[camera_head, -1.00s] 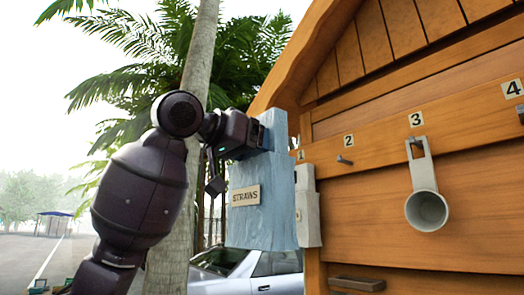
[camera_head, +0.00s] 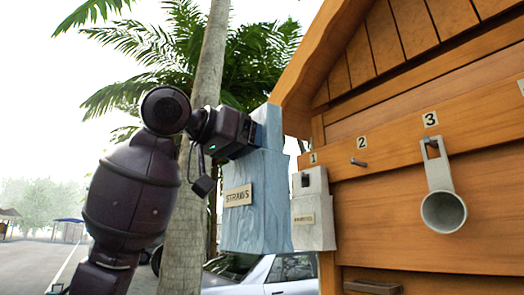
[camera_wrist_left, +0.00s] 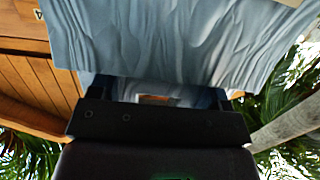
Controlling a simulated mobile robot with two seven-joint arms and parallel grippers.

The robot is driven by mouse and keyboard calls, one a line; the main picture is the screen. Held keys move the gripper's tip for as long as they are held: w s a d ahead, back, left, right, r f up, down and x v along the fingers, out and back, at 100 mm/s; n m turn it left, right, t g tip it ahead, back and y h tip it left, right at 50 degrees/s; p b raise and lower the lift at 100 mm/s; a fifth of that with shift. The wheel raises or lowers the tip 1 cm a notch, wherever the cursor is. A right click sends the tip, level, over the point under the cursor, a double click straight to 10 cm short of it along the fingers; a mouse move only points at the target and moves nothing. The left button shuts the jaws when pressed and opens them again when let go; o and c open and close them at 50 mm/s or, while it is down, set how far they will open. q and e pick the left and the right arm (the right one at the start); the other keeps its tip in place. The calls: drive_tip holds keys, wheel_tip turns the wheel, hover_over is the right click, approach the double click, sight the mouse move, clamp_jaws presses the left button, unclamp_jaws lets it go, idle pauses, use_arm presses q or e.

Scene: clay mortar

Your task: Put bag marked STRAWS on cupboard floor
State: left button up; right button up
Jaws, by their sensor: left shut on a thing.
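The light blue bag marked STRAWS (camera_head: 256,205) hangs upright in the air left of the wooden cupboard front, its tan label facing me. My left gripper (camera_head: 252,133) is shut on the narrow top part of this bag. In the left wrist view the bag's wrinkled blue side (camera_wrist_left: 190,40) fills the top of the picture, and the gripper (camera_wrist_left: 160,97) is partly covered by it. The wooden cupboard (camera_head: 400,215) stands at the right. Its floor cannot be made out in these frames. My right gripper is not in view.
A whitish bag (camera_head: 313,218) with a small label hangs at number 1, close right of the blue bag. Peg 2 (camera_head: 358,162) is bare. A grey scoop (camera_head: 442,207) hangs at number 3. A dark ledge or handle (camera_head: 372,287) juts out low. A car and palm trunk stand behind.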

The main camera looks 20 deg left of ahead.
use_arm(q)
drive_tip(key=shift+s+a, duration=0.25)
drive_tip(key=shift+s, duration=0.1)
